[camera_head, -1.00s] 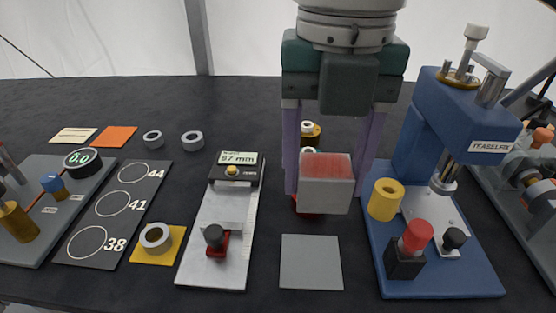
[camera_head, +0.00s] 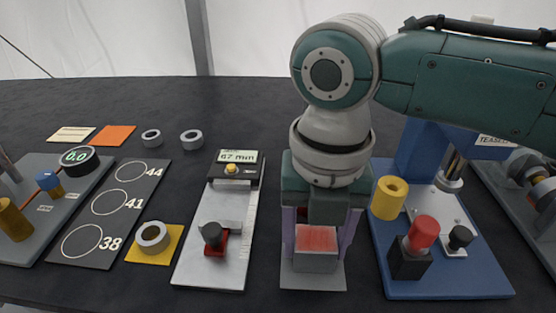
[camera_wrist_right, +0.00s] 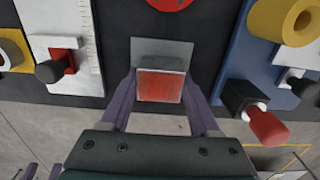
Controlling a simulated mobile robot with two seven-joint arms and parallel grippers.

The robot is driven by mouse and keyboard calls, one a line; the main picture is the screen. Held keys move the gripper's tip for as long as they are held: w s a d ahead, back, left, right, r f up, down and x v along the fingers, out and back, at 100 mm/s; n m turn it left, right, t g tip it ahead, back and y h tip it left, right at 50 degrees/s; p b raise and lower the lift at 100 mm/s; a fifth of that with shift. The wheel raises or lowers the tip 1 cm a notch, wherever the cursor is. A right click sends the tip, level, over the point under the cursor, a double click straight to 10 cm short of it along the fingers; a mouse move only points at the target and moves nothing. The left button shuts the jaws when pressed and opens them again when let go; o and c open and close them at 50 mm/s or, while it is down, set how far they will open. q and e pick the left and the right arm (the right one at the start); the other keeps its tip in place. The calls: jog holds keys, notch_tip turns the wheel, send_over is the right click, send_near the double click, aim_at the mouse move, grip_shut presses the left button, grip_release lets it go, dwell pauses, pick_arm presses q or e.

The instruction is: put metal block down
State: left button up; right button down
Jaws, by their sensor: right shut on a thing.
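The metal block (camera_head: 316,259) is a grey cuboid with a red top face. It is at or just above the grey square plate (camera_head: 313,283) at the front of the table; I cannot tell whether it touches. My right gripper (camera_head: 317,252) points down with its purple fingers shut on the block's two sides. In the right wrist view the block (camera_wrist_right: 160,86) sits between the fingers, over the near part of the grey plate (camera_wrist_right: 163,52).
A blue press (camera_head: 440,284) with red and black knobs stands close on the right. A silver measuring slide (camera_head: 210,272) with a display is on the left. Further left are a yellow pad (camera_head: 137,254) with a grey ring and a dark board (camera_head: 82,263) with circles.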

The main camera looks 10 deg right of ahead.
jog(key=shift+f, duration=0.15)
jog(key=shift+c, duration=0.6)
grip_release()
